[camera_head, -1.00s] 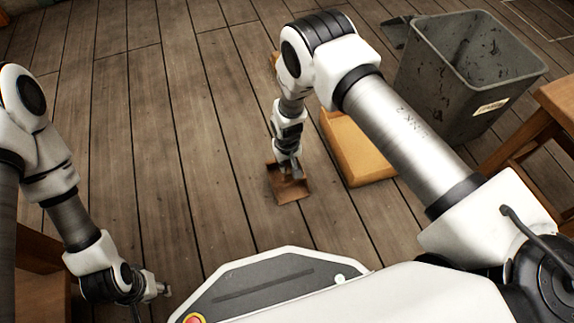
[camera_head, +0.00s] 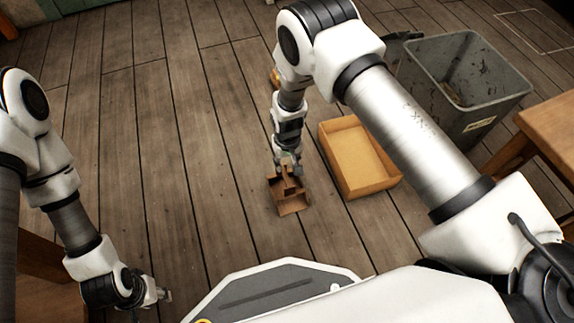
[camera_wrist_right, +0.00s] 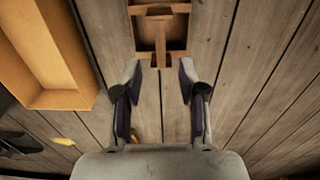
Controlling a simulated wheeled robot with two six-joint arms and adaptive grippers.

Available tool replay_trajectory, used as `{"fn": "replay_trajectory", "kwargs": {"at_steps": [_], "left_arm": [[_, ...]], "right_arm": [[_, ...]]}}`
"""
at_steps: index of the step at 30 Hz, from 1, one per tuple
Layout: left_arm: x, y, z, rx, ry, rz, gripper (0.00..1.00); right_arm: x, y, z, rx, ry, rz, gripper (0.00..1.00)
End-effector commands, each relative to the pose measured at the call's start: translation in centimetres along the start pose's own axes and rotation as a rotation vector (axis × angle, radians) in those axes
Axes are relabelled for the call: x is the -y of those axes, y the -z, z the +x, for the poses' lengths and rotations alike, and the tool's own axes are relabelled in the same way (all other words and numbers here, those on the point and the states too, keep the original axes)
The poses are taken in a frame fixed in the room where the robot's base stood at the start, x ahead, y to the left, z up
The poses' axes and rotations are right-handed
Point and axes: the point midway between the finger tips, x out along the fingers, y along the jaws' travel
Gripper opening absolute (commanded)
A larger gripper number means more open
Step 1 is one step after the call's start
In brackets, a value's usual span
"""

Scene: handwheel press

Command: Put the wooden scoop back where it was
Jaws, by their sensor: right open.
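The wooden scoop (camera_head: 291,205) lies on the floorboards in front of my right gripper (camera_head: 289,165). In the right wrist view the scoop (camera_wrist_right: 160,13) is at the top, its short handle pointing down toward the gap between the fingertips. My right gripper (camera_wrist_right: 160,78) is open, with bare floor between its fingers; the handle's end is at or just beyond the fingertips. My left gripper (camera_head: 164,295) is at the lower left, away from the scoop, and its jaws are too small to read.
An open, empty-looking tan box (camera_head: 355,152) stands right of the scoop, and left in the wrist view (camera_wrist_right: 45,60). A grey bin (camera_head: 430,97) is behind it. A wooden stool or table (camera_head: 548,120) is at the right edge. Floor left of the scoop is clear.

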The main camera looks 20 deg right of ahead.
Motion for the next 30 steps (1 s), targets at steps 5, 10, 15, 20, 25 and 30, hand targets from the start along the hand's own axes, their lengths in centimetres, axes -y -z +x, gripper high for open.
{"fn": "replay_trajectory", "kwargs": {"at_steps": [5,10,15,20,25,30], "left_arm": [[0.0,0.0,-0.9,0.000,0.000,0.000,0.40],[0.0,0.0,-0.8,0.000,0.000,0.000,0.40],[0.0,0.0,-0.8,0.000,0.000,0.000,0.40],[0.0,0.0,-0.8,0.000,0.000,0.000,0.40],[0.0,0.0,-0.8,0.000,0.000,0.000,0.40],[0.0,0.0,-0.8,0.000,0.000,0.000,0.40]], "right_arm": [[0.0,0.0,-1.6,0.000,0.000,-0.001,0.41],[-0.2,-0.3,-1.3,0.001,-0.002,0.001,0.41],[-4.8,-8.0,0.8,0.017,-0.033,0.029,0.41],[-8.6,-20.8,-0.2,0.022,-0.029,0.054,0.41],[-8.9,-27.5,-3.2,0.013,0.006,0.073,0.41],[-8.9,-27.9,-3.5,0.007,0.009,0.073,0.41]]}}
